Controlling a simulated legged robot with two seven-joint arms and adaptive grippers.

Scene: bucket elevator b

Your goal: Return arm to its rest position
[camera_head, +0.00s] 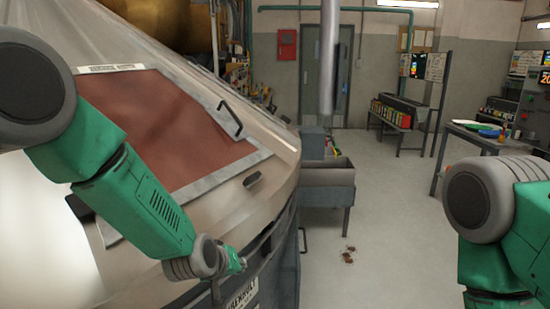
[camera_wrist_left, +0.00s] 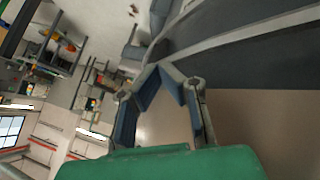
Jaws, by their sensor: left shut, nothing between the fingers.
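My left arm, green with grey joints, reaches in from the left of the head view across the front of a large beige machine housing (camera_head: 250,200). Its gripper (camera_head: 238,263) is small and partly hidden by the wrist, near the housing's lower edge. In the left wrist view the two fingers (camera_wrist_left: 160,73) bend inward and meet at the tips, with nothing held between them. I cannot tell whether they touch the housing. My right arm shows only its grey joint and green links at the right edge; its gripper is out of view.
The housing has a red-brown hatch panel (camera_head: 180,130) with a black handle (camera_head: 231,120). A grey metal bin (camera_head: 327,182) stands beyond it. Small brown debris (camera_head: 348,255) lies on the clear floor. A table (camera_head: 478,134) stands at the right.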

